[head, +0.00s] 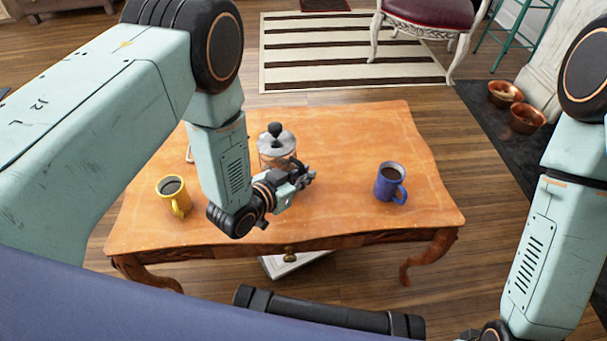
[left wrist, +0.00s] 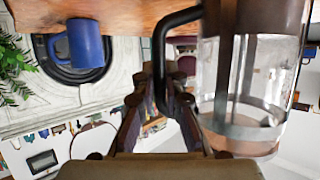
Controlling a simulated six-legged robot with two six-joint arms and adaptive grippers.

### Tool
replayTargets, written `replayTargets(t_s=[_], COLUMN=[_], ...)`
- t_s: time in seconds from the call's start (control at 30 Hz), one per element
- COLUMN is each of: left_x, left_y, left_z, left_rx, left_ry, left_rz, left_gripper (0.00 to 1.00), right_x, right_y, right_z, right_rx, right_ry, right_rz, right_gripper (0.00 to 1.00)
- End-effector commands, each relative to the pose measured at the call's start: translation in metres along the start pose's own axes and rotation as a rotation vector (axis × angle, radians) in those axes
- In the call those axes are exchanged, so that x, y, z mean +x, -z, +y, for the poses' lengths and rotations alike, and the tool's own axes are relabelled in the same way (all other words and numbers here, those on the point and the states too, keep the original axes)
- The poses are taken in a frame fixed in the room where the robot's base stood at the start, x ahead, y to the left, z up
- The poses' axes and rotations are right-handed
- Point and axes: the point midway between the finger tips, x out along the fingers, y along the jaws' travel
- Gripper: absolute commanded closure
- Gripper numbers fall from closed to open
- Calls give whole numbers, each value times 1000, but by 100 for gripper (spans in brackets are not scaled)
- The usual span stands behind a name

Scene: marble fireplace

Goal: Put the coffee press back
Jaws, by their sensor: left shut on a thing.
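The coffee press (head: 276,146), glass with a metal lid and black knob, is upright over the back middle of the wooden table (head: 345,135). My left arm hides its lower part in the head view, so I cannot tell whether its base touches the table. In the left wrist view, which appears upside down, its glass body (left wrist: 255,80) fills the right side. My left gripper (head: 306,178) is in front of the press. Its fingers (left wrist: 160,95) are shut on the press's black handle (left wrist: 158,58). My right gripper is out of view.
A yellow mug (head: 173,195) stands at the table's left and a blue mug (head: 390,183) at its right, both with dark liquid. The table's right half is mostly clear. A chair (head: 425,22) and copper bowls (head: 527,118) are beyond the table.

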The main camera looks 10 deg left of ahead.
Motion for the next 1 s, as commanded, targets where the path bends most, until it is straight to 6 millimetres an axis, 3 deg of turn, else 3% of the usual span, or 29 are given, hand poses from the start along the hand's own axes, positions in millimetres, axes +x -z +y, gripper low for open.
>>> replayTargets(t_s=[0.1, 0.13, 0.4, 0.73, 1.0], left_x=[2, 1, 1, -1, -50], left_y=[-1, -3, -2, 2, 2], left_z=[-1, 0, 0, 0, -1], left_rx=[3, 0, 0, 0, -4], left_ry=[1, 0, 0, 1, 3], left_rz=[6, 0, 0, 1, -4], left_gripper=[100, 88, 67, 67, 67], right_x=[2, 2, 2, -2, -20], right_y=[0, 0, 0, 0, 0], right_z=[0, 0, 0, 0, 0], right_rx=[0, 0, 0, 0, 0], right_ry=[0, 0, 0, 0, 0], right_rz=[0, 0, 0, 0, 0], right_gripper=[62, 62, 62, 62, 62])
